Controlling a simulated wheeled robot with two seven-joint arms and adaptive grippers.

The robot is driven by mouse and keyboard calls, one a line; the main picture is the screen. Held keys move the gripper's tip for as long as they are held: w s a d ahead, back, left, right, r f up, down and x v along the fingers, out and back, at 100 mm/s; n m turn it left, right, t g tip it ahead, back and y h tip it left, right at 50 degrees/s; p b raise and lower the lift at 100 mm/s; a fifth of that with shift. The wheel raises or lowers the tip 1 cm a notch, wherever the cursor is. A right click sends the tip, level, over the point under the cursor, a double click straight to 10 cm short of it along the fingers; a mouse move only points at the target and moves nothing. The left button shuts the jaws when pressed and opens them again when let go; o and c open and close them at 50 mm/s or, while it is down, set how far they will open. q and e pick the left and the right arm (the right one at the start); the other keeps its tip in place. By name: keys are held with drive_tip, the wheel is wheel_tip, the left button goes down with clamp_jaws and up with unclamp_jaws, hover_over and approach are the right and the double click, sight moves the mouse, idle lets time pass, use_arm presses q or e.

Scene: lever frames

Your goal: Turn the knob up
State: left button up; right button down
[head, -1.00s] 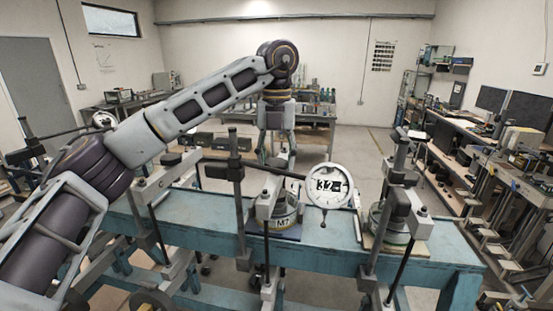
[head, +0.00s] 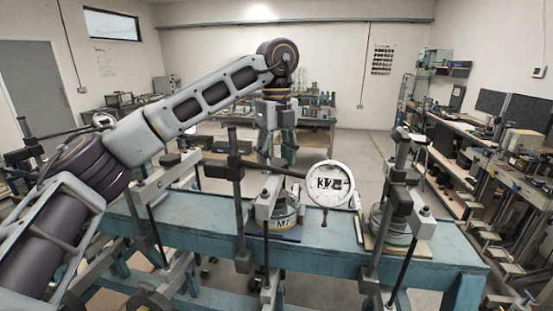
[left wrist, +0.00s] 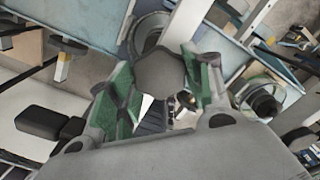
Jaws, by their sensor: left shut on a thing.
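My left gripper (head: 278,155) points down above the blue bench (head: 215,230), behind the near lever frame. In the left wrist view its green-padded fingers (left wrist: 163,88) are closed on the sides of a dark grey, many-sided knob (left wrist: 160,72). In the head view I cannot make out the knob. A round white dial gauge (head: 329,171) stands right of the gripper with a digit display that is hard to read. A metal weight marked M7 (head: 283,224) sits in the frame below. My right gripper is not in view.
Another lever frame with a stacked weight (head: 388,225) stands on the bench to the right. Upright posts (head: 236,190) and a dark lever bar lie close to the gripper. A shelf of equipment (head: 520,180) lines the right wall. Floor beyond the bench is partly clear.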

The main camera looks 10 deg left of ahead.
sight(277, 162)
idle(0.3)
use_arm(q)
drive_tip(key=o, duration=1)
drive_tip(key=shift+o, duration=0.2)
drive_tip(key=shift+r, duration=0.15)
wheel_tip(277, 162, up, 12)
idle(0.9)
drive_tip(key=shift+w, duration=0.1)
idle(0.3)
